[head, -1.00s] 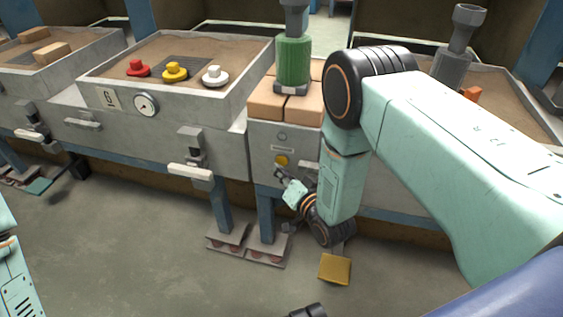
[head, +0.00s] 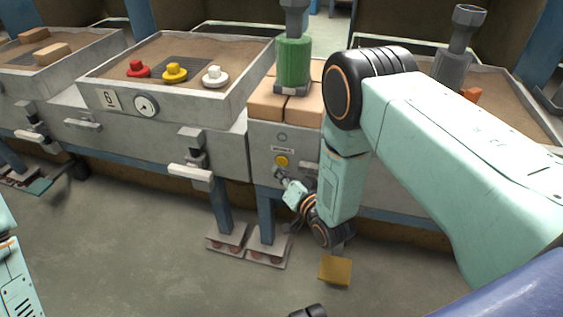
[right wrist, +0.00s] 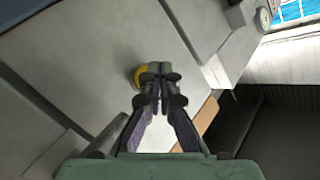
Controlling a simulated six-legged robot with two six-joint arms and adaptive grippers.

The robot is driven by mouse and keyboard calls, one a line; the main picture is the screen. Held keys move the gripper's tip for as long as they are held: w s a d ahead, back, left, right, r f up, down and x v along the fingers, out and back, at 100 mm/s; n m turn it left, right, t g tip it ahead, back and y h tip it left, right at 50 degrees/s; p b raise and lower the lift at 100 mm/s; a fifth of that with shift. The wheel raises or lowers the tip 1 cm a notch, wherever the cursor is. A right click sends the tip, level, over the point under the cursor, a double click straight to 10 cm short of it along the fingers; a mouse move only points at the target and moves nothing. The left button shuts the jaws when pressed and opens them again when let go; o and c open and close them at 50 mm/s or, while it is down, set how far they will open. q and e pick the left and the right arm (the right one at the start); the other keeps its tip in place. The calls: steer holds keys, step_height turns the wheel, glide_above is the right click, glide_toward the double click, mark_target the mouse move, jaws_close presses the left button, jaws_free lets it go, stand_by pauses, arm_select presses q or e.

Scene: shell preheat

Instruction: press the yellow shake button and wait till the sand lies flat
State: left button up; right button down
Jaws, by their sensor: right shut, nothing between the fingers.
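The yellow button (head: 281,160) sits on the grey front panel below the brick-topped stand. My right gripper (head: 279,175) is shut and empty just below the button in the head view. In the right wrist view the button (right wrist: 138,76) shows beside and partly behind the shut fingertips (right wrist: 158,72); I cannot tell whether they touch it. The sand (head: 223,49) in the box marked 6 looks mostly level, with a dark grate patch (head: 190,68) in it.
Red (head: 138,68), yellow (head: 174,72) and white (head: 213,76) knob-like pieces stand in the sand box. A green cylinder (head: 294,62) stands on the bricks (head: 268,98). A yellow plate (head: 335,270) lies near the floor.

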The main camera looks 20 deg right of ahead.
steer(key=shift+w+d, duration=0.15)
steer(key=shift+w+d, duration=0.1)
steer(key=shift+w, duration=0.1)
steer(key=shift+w+d, duration=0.25)
steer(key=shift+w, duration=0.15)
stand_by(1.0)
stand_by(0.3)
steer(key=shift+s+a, duration=0.45)
steer(key=shift+s, duration=0.3)
steer(key=s+a+p, duration=0.1)
steer(key=s, duration=0.1)
steer(key=s+a+p, duration=0.1)
steer(key=s+a, duration=0.1)
steer(key=shift+s+p, duration=0.1)
steer(key=shift+p, duration=0.2)
steer(key=shift+d, duration=0.1)
stand_by(0.6)
